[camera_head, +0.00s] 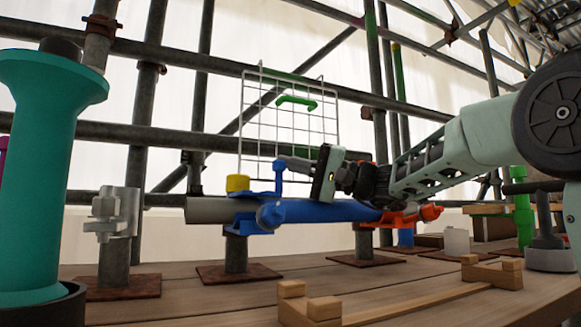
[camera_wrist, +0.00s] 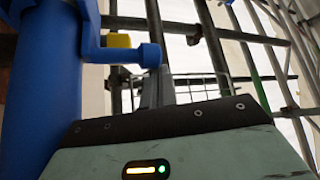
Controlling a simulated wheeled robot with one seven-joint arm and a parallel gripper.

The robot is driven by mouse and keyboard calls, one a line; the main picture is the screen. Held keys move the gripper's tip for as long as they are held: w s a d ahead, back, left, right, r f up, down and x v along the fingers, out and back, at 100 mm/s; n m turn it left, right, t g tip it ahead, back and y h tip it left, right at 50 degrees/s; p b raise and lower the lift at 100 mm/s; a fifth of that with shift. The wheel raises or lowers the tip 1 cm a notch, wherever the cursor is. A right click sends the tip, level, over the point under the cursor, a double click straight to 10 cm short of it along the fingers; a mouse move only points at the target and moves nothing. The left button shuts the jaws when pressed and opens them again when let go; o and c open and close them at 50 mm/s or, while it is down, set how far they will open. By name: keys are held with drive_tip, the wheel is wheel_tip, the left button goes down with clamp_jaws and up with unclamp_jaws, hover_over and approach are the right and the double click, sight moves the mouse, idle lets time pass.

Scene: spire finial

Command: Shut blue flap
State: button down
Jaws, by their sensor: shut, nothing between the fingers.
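The blue flap (camera_head: 330,210) is a long blue part along the grey horizontal tube, with a bracket and upright knob (camera_head: 279,165) at its left end. I cannot tell how far it stands open. In the wrist view the big blue body (camera_wrist: 45,90) fills the left side, with an arm ending in a blue knob (camera_wrist: 151,56). My gripper (camera_head: 283,161) is shut and empty, its fingertips pointing left at the upright knob. The fingers (camera_wrist: 160,82) show just below the knob in the wrist view; whether they touch is unclear.
A yellow block (camera_head: 237,183) sits left of the blue knob. An orange clamp (camera_head: 412,216) is on the right. A wire grid (camera_head: 290,120) with a green handle hangs behind. A teal spool (camera_head: 45,170) stands at the left. Wooden brackets (camera_head: 310,304) lie on the planks in front.

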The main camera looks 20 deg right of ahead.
wheel_tip(320, 180, up, 10)
drive_tip(key=p, duration=0.4)
idle(0.3)
